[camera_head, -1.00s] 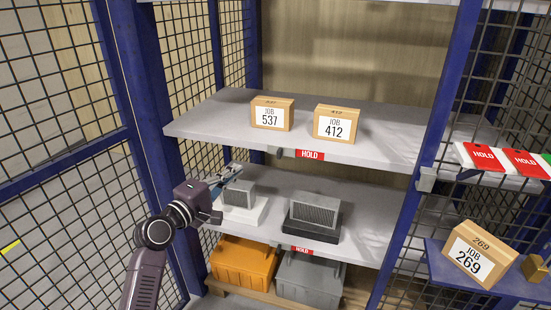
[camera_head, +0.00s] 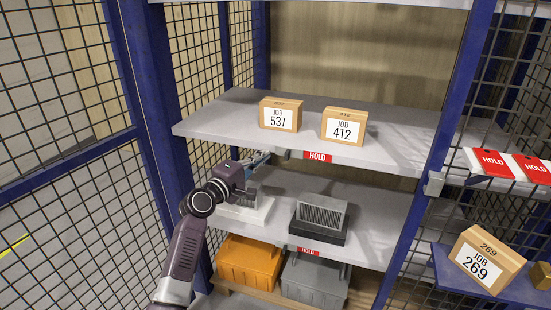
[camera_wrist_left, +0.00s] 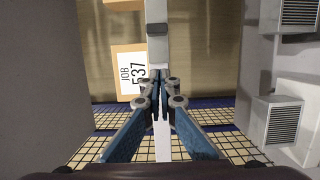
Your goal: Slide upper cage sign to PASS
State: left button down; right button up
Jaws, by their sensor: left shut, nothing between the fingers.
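The upper cage sign reads HOLD in white on red (camera_head: 318,156) and sits on the front edge of the upper shelf (camera_head: 215,128). A small grey tab (camera_head: 283,153) is on that edge just left of the red sign; a dark tab on the edge also shows in the left wrist view (camera_wrist_left: 157,29). My left gripper (camera_head: 266,157) is shut and empty at the shelf edge, left of the tab. In the left wrist view its fingertips (camera_wrist_left: 160,76) are together in front of the edge strip. I cannot tell whether they touch it. My right gripper is not in view.
Boxes JOB 537 (camera_head: 280,116) and JOB 412 (camera_head: 343,127) stand on the upper shelf. The lower shelf has its own HOLD sign (camera_head: 308,251) and a grey vented unit on a dark base (camera_head: 320,217). Blue posts (camera_head: 155,120) and mesh flank the cage. Box 269 (camera_head: 487,259) stands right.

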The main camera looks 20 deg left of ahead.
aim_at(283, 152)
pick_arm(q)
jog(key=d+p, duration=0.1)
jog(key=d, duration=0.3)
jog(key=shift+p, duration=0.3)
jog(key=d+p, duration=0.3)
jog(key=d, duration=0.5)
jog(key=shift+s+d, duration=0.1)
jog(key=shift+d, duration=0.5)
jog(key=shift+a, duration=0.1)
